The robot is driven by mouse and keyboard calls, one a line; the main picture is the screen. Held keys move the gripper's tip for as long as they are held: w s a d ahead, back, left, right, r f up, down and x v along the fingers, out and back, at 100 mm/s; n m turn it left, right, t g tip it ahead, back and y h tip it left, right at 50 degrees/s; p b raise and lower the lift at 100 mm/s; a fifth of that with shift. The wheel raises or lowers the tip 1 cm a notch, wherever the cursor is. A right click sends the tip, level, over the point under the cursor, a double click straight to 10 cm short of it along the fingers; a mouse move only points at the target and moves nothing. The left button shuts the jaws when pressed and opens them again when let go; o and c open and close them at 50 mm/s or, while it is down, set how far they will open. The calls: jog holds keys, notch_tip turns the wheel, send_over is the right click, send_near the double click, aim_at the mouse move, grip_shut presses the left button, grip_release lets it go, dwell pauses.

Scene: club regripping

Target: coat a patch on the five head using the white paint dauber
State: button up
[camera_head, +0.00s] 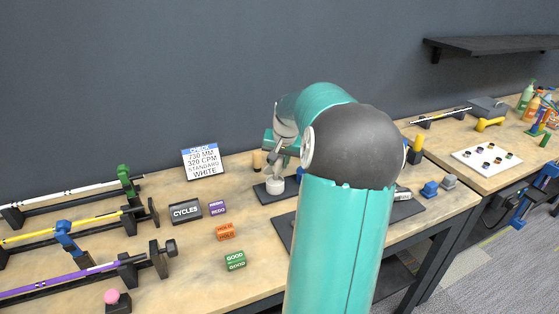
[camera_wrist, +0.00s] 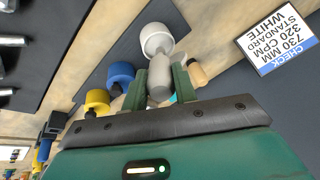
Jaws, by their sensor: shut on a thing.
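In the wrist view the white paint dauber, with a white round head (camera_wrist: 157,40) and grey handle (camera_wrist: 160,82), is between the two green fingers of my gripper (camera_wrist: 161,85). My gripper is shut on the handle. In the head view the white head (camera_head: 275,185) shows low over a dark tray (camera_head: 262,193); I cannot tell whether it touches. My arm hides much of this area. Metallic pieces, probably club heads, lie on a dark mat at the left of the wrist view, one of them (camera_wrist: 12,40) whole; I cannot tell which is the five head.
A blue dauber (camera_wrist: 120,74) and a yellow one (camera_wrist: 97,100) stand beside the held one. A wooden peg (camera_wrist: 197,74) is to its right. A white check sign (camera_head: 203,163), a CYCLES box (camera_head: 186,211) and coloured blocks (camera_head: 226,232) stand left of my arm. Shafts on racks (camera_head: 75,228) fill the left.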

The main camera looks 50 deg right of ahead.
jog(key=shift+f, duration=0.7)
dwell(0.9)
jog(key=shift+r, duration=3.55)
jog(key=shift+s, duration=0.1)
